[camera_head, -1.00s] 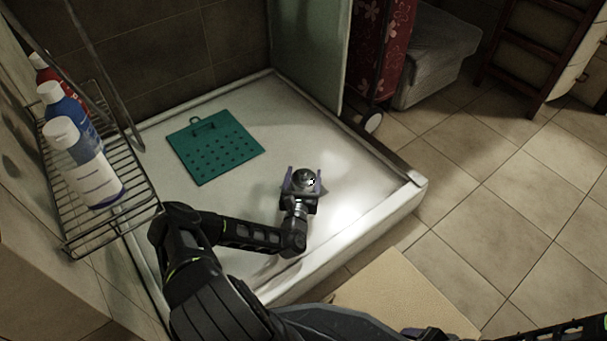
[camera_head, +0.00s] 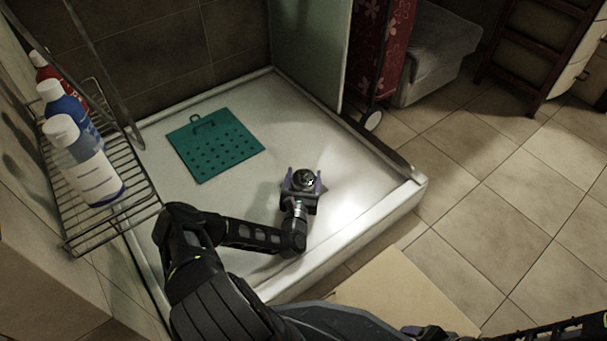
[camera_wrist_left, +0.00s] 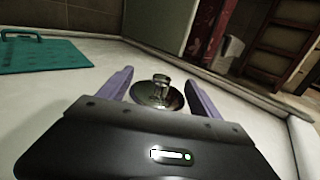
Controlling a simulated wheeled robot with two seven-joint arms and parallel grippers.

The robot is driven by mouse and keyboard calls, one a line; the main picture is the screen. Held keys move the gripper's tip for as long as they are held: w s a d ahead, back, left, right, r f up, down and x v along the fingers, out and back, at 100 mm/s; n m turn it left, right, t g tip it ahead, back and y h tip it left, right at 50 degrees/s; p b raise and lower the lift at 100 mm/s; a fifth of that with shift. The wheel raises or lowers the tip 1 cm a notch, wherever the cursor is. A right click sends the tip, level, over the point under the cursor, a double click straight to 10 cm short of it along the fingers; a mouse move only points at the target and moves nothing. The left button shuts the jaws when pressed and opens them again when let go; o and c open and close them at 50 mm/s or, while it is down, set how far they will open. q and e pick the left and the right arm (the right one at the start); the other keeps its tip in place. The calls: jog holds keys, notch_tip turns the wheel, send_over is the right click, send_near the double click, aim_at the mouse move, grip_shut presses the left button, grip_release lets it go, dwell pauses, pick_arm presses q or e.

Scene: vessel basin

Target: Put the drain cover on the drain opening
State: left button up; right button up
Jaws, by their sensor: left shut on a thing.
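The drain cover is a shiny round metal disc with a knob on top (camera_head: 304,180). It sits between the two purple fingers of my left gripper (camera_head: 303,183), low over the white shower tray (camera_head: 245,86). In the left wrist view the drain cover (camera_wrist_left: 157,93) lies between the fingertips of my left gripper (camera_wrist_left: 160,92), which is shut on it. I cannot tell whether the disc touches the tray. No drain opening shows; any opening under the cover or gripper is hidden.
A green perforated mat (camera_head: 214,146) lies on the tray at the back left. A wire rack (camera_head: 135,190) with several bottles hangs at the left. A glass panel (camera_head: 308,45) stands at the back. The tray's raised rim (camera_head: 395,205) runs along the right.

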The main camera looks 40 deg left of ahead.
aim_at(304, 174)
pick_arm(q)
jog(key=o, duration=1.6)
notch_tip(304, 174, up, 10)
jog(key=p, duration=0.5)
jog(key=shift+r, duration=0.1)
jog(key=shift+d, duration=0.1)
